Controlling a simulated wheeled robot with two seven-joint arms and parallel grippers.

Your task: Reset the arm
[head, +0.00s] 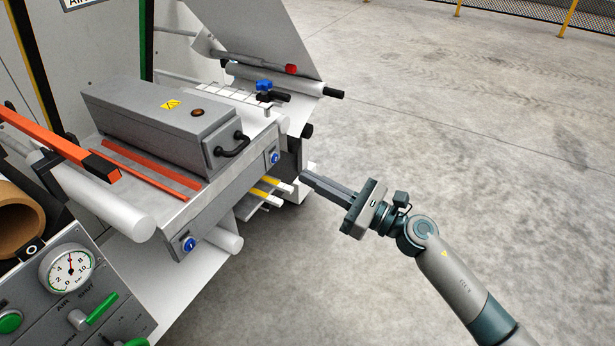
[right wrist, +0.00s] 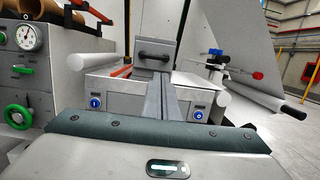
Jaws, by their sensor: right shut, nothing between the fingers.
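My right gripper (head: 305,185) is shut and empty. In the head view it hangs in the air to the right of the machine bench, its fingers pointing left toward the bench's end. The right wrist view shows its closed fingers (right wrist: 168,98) in front of the grey box with a black handle. My left gripper is not in view. An orange bar with a black end (head: 60,145) reaches in from the left over the bench. I cannot tell which part of the hoist this bar belongs to.
The grey box (head: 165,120) with its black handle (head: 234,146) stands on the bench. Blue knobs (head: 189,244), yellow-and-white rods (head: 270,188) and white rollers (head: 110,205) project nearby. A gauge panel (head: 70,267) stands at lower left. Concrete floor (head: 480,150) at right is clear.

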